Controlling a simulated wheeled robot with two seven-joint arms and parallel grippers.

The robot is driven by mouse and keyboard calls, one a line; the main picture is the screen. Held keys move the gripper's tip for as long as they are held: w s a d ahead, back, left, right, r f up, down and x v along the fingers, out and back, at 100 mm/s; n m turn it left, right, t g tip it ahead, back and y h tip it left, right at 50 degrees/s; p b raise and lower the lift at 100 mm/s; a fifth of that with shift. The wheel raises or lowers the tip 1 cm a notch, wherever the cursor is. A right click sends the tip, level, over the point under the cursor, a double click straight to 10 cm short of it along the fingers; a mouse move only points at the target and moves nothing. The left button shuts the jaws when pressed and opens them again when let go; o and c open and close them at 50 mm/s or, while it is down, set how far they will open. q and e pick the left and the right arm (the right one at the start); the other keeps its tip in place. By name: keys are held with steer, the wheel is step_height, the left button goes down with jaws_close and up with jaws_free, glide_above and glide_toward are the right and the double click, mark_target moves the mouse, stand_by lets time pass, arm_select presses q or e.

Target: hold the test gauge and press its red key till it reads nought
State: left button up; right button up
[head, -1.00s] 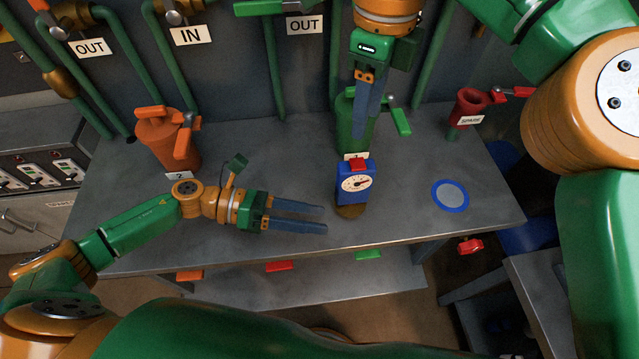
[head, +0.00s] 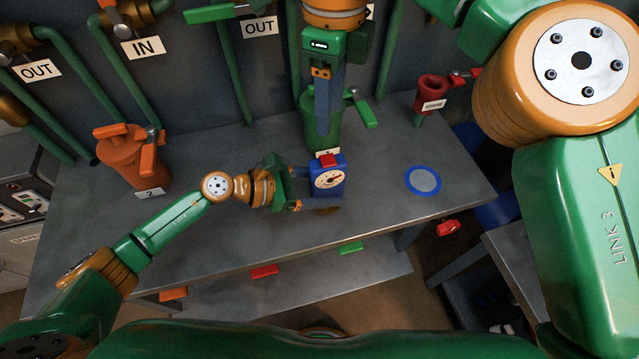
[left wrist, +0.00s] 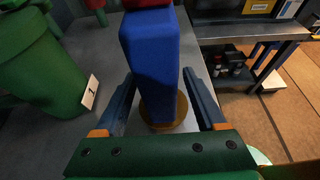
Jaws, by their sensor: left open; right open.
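The test gauge (head: 326,174) is a blue block with a white dial and a red key (head: 328,159) on top. It stands upright on a round brown base (left wrist: 180,112) near the bench's front edge. The dial's figures are too small to read. My left gripper (head: 322,197) is at the gauge, open; in the left wrist view its fingers (left wrist: 160,80) lie on either side of the blue body, with gaps visible. My right gripper (head: 322,145) is open and points down, just above and behind the gauge as seen from the head. The gap between its fingers is not visible there.
A green pot (head: 318,118) stands close behind the gauge. An orange pot (head: 135,160) is at the left. A blue-rimmed disc (head: 423,181) lies to the right on the bench (head: 385,215). Coloured handles (head: 265,271) show below the front edge. The bench's middle left is clear.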

arm_select(q)
jaws_close()
arm_select(e)
steer(key=shift+s+n, duration=0.1)
steer(key=shift+n, duration=0.2)
steer(key=c, duration=0.4)
steer(key=shift+s+n, duration=0.25)
steer(key=shift+n, duration=0.85)
steer(key=c, duration=0.4)
steer(key=n, duration=0.3)
steer(key=s+n, duration=0.1)
steer(key=n, duration=0.2)
steer(key=r+n, duration=0.1)
steer(key=n, duration=0.2)
steer(key=shift+s+d+t, duration=0.2)
steer(key=shift+s+t, duration=0.1)
steer(key=r+n+t, duration=0.1)
steer(key=n, duration=0.3)
steer(key=r+n, duration=0.1)
steer(key=n, duration=0.4)
steer(key=s+r+n+t+y, duration=0.1)
steer(key=r+n, duration=0.1)
steer(key=n, duration=0.2)
steer(key=shift+d+n+t, duration=0.3)
